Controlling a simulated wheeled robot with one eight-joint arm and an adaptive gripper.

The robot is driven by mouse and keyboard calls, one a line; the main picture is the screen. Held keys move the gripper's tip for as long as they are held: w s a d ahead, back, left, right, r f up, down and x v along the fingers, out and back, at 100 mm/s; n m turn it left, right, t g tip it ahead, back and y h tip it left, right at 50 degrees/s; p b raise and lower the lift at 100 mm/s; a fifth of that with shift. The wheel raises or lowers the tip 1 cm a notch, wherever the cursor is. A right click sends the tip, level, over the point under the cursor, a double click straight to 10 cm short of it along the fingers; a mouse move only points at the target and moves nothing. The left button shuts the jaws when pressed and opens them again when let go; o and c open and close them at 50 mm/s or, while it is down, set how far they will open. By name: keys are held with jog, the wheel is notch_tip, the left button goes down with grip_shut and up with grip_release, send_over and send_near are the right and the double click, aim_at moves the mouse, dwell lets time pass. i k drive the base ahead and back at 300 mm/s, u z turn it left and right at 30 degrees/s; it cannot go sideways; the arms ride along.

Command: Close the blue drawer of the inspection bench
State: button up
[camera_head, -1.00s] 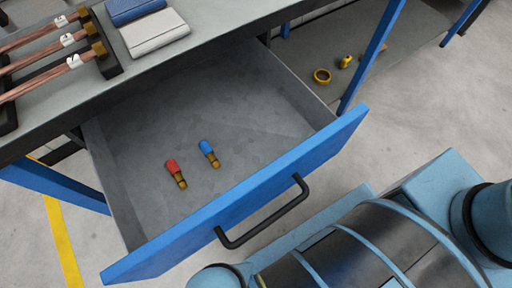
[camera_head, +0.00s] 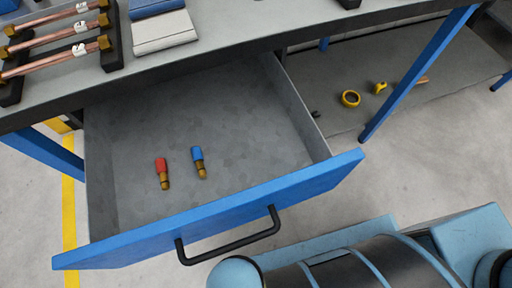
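The blue drawer (camera_head: 215,213) of the inspection bench stands pulled out, its grey inside showing. A black bar handle (camera_head: 232,247) is fixed to its blue front. A red-and-brass fitting (camera_head: 162,173) and a blue-and-brass fitting (camera_head: 199,162) lie apart on the drawer floor. The grey bench top (camera_head: 250,22) is above and behind the drawer. My gripper is not in view. Light-blue and dark parts of my own body fill the bottom right, in front of the drawer.
On the bench top are a black rack (camera_head: 111,40) with copper tubes (camera_head: 52,62) and a blue-and-white case (camera_head: 163,30). A blue leg (camera_head: 420,72) stands right of the drawer. A yellow line (camera_head: 69,215) marks the floor.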

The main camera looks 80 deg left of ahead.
aim_at(264, 153)
jog(key=u, duration=0.05)
jog(key=i, duration=1.25)
jog(key=u, duration=5.1)
jog(key=i, duration=0.55)
jog(key=u, duration=0.05)
